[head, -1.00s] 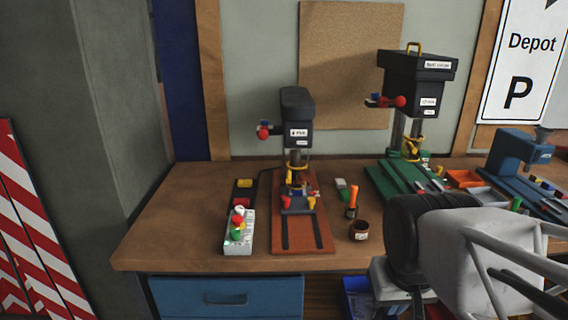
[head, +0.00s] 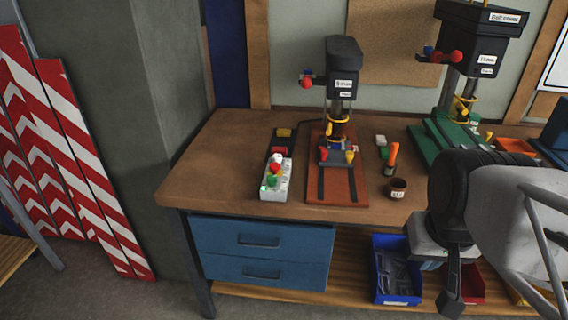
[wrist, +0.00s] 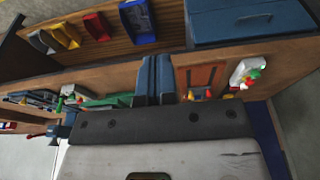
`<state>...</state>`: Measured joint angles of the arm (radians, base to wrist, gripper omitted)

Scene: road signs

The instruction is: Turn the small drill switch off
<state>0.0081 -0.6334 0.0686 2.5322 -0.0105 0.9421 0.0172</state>
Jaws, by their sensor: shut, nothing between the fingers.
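The small drill (head: 343,70) is a black drill press on a red-brown base (head: 337,190), on the workbench in the head view. A pale grey switch box (head: 276,187) with red, green and white knobs lies just left of that base. A small green spot shows on its front left. The box also shows in the wrist view (wrist: 244,72), at the right, beside the red-brown base (wrist: 203,73). My gripper (head: 450,303) hangs in front of the bench, right of the small drill and apart from it. Its fingers (wrist: 155,62) are together and empty in the wrist view.
An orange-handled tool (head: 392,158) and a small brown pot (head: 397,188) stand right of the small drill. A larger drill (head: 478,45) on a green base is further right. Blue drawers (head: 262,250) and a blue bin (head: 393,270) are under the bench (head: 215,165). The bench's left end is bare.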

